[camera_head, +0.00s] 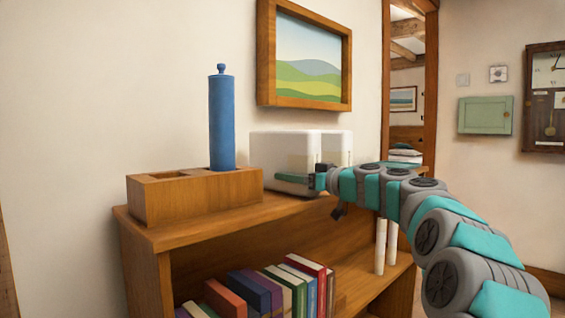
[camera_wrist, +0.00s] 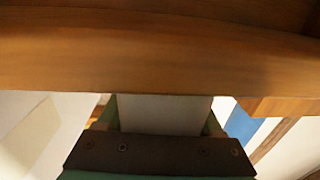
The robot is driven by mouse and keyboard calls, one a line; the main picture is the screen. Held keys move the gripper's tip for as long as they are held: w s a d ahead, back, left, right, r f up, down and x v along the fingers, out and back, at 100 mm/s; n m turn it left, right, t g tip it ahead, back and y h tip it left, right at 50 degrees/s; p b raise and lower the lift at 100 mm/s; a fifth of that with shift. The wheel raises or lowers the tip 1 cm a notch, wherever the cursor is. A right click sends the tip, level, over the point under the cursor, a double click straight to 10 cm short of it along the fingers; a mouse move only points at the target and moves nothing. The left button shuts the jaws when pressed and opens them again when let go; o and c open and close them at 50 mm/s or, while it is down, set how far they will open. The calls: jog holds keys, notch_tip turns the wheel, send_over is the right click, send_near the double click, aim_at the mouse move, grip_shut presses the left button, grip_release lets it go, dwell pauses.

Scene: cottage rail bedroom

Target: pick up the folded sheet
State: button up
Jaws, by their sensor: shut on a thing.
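My gripper (camera_head: 290,178) is at the top of the wooden bookshelf, in front of a white box-like block. In the wrist view my gripper (camera_wrist: 165,108) has its two green fingers on either side of a flat, pale grey-white piece (camera_wrist: 165,118), which I take to be the folded sheet. Its far end is hidden behind a wooden edge. In the head view I cannot clearly separate the sheet from the white block (camera_head: 275,147) behind the fingers.
A wooden holder (camera_head: 205,197) with an upright blue cylinder (camera_head: 222,120) stands on the shelf top (camera_head: 165,233) left of my gripper. Another white block (camera_head: 337,147) is behind my wrist. Books (camera_head: 265,290) fill the shelf below. A framed picture (camera_head: 305,60) hangs above.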

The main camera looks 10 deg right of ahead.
grip_shut()
jog(key=shift+r, duration=0.15)
